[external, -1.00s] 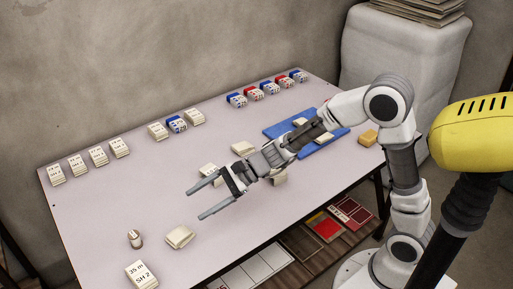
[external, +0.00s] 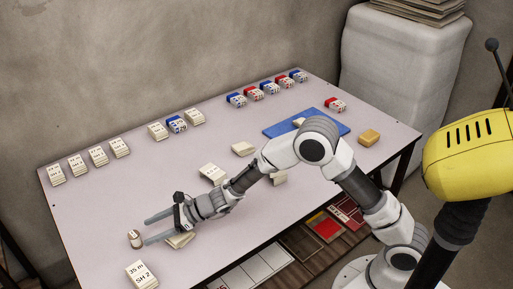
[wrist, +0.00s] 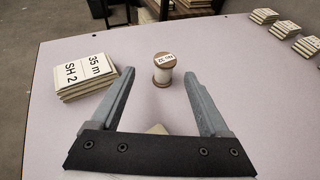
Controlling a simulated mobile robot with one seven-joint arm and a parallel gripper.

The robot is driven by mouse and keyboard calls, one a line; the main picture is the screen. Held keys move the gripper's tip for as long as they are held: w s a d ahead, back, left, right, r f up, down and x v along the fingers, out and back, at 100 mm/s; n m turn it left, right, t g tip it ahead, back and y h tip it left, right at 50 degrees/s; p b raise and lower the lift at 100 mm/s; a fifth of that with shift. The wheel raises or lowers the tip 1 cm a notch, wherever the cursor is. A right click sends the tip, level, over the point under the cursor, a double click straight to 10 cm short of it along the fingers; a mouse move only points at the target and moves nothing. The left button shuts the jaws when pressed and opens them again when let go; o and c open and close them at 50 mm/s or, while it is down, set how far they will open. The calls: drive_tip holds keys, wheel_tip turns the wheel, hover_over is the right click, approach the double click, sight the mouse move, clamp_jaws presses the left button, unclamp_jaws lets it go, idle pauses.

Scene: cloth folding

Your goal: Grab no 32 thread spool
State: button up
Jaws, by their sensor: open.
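A small thread spool (external: 135,239) with brown ends and a white body stands upright near the left front of the table. In the wrist view the spool (wrist: 164,69) shows a label too small to read surely. My gripper (external: 147,230) is open and low over the table, its fingers pointing at the spool. In the wrist view the spool stands between the lines of the two fingers, just beyond the tips, and nothing is held. A cream block (external: 181,241) lies partly hidden under my gripper.
A stack of cards marked "35 m SH 2" (external: 142,275) is close to the spool, left of the fingers in the wrist view (wrist: 87,77). More card stacks (external: 98,156) line the back edge. A blue mat (external: 335,130) lies at the right.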

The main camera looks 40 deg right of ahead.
sight(136, 234)
drive_tip(key=shift+w+r+b+x, duration=0.1)
drive_tip(key=shift+w+b+x, duration=0.1)
drive_tip(key=shift+x, duration=0.95)
drive_tip(key=shift+w+r+b+x, duration=0.1)
drive_tip(key=shift+b+x, duration=0.15)
drive_tip(key=shift+x, duration=0.9)
drive_tip(key=shift+w+b+x, duration=0.1)
drive_tip(key=shift+b+x, duration=0.1)
drive_tip(key=shift+x, duration=0.95)
drive_tip(key=shift+s+d, duration=0.1)
clamp_jaws()
drive_tip(key=shift+r, duration=0.1)
